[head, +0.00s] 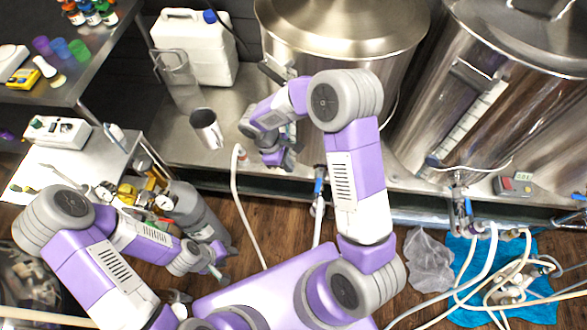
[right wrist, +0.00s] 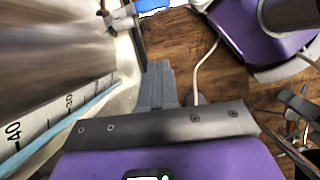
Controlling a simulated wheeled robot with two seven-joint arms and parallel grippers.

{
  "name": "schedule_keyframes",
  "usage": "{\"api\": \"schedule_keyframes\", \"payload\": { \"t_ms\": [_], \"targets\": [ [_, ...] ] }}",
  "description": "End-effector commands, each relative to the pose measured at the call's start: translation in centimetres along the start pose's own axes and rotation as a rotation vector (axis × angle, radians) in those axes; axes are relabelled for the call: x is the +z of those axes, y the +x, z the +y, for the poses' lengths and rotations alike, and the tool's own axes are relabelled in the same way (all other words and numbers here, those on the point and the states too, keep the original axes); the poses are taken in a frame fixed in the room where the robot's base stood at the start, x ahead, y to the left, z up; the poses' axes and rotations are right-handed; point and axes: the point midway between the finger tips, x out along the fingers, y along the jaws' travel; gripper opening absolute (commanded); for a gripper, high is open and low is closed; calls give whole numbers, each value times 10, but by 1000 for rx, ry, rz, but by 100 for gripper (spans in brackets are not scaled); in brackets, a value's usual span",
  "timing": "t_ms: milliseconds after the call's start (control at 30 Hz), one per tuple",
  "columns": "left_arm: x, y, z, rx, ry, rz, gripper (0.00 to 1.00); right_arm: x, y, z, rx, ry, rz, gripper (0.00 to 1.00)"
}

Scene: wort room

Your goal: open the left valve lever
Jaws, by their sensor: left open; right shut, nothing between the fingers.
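The left valve (head: 319,200) is on the front of the left steel kettle, with its blue lever (head: 319,180) partly beside my right arm. In the right wrist view a metal valve fitting (right wrist: 122,18) with a blue part (right wrist: 154,4) shows at the top edge, cut off by the frame. My right gripper (head: 281,160) points down in front of the left kettle, left of the valve and apart from it. Its fingers (right wrist: 158,84) are shut and empty. My left gripper (head: 217,267) is open and low over the floor near the grey gas cylinder.
The left kettle (head: 340,25) and right kettle (head: 520,80) stand on a steel bench. A white hose (head: 238,200) hangs down. The right valve (head: 461,207) is above a blue cloth (head: 485,275).

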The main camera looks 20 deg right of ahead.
Motion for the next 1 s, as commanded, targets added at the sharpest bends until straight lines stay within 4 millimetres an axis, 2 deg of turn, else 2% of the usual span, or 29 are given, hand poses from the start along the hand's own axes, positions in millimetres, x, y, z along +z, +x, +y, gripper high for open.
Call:
{"api": "schedule_keyframes", "payload": {
  "t_ms": [33,100,367,433,600,1000],
  "targets": [
    [0,6,-2,0,0,0,45,0,14,-1,-5,0,-4,0],
    [0,11,-4,0,0,0,45,0,30,-1,-5,2,-4,0],
    [-1,30,-11,0,0,0,45,-1,85,-2,-6,1,-2,0],
    [-1,31,-12,0,0,0,45,12,87,-1,-4,5,-1,0],
    [-2,35,-13,0,0,0,45,30,93,-1,-4,4,1,0],
    [-2,35,-13,0,0,0,45,37,95,-1,-4,2,0,0]
  ]
}}
